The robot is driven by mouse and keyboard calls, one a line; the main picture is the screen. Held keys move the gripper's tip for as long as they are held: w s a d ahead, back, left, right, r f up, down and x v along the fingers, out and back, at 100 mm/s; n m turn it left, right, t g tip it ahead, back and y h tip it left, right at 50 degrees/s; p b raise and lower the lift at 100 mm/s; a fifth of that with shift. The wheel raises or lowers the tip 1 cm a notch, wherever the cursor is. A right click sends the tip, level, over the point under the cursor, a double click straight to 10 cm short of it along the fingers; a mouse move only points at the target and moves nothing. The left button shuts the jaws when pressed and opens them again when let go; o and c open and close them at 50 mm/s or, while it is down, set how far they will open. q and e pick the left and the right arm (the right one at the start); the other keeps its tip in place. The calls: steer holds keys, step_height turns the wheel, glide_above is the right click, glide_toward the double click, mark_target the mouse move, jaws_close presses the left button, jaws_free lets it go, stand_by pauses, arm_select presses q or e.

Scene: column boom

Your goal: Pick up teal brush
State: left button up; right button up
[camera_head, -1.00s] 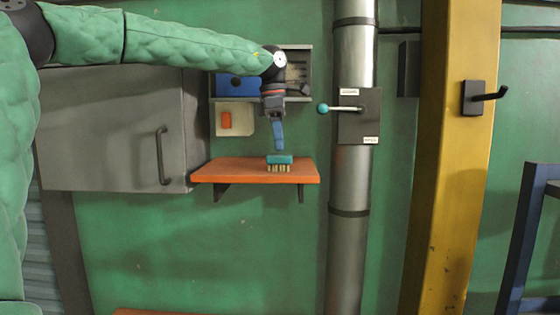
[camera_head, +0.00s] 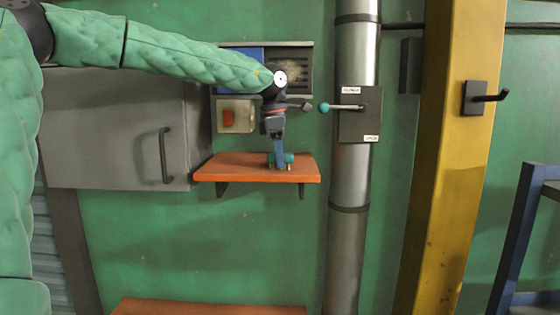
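The teal brush (camera_head: 289,158) stands on the small orange wall shelf (camera_head: 230,168). My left gripper (camera_head: 279,163) points straight down from the wrist and is at the brush, with its blue finger in front of the brush's middle. My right gripper is not in view.
A grey cabinet (camera_head: 110,130) is left of the shelf. A grey pipe (camera_head: 349,180) with a lever (camera_head: 346,107) stands close on the right, then a yellow column (camera_head: 445,170). A red-button box (camera_head: 236,117) is behind. Another orange surface (camera_head: 200,307) lies below.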

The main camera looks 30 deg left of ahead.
arm_select(q)
steer(key=shift+c, duration=1.3)
steer(key=shift+w+f, duration=0.1)
steer(key=shift+w, duration=0.05)
steer(key=shift+r+b, duration=0.55)
steer(key=shift+b, duration=0.25)
steer(key=r, duration=0.1)
steer(key=r+b, duration=0.2)
steer(key=shift+d, duration=0.25)
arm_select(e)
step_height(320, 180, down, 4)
arm_select(q)
steer(key=s+d+r+b, duration=0.5)
steer(key=d+r+b, duration=0.1)
steer(key=d, duration=0.3)
steer(key=shift+s+d+r, duration=0.3)
steer(key=shift+d+r, duration=0.05)
steer(key=shift+r, duration=0.15)
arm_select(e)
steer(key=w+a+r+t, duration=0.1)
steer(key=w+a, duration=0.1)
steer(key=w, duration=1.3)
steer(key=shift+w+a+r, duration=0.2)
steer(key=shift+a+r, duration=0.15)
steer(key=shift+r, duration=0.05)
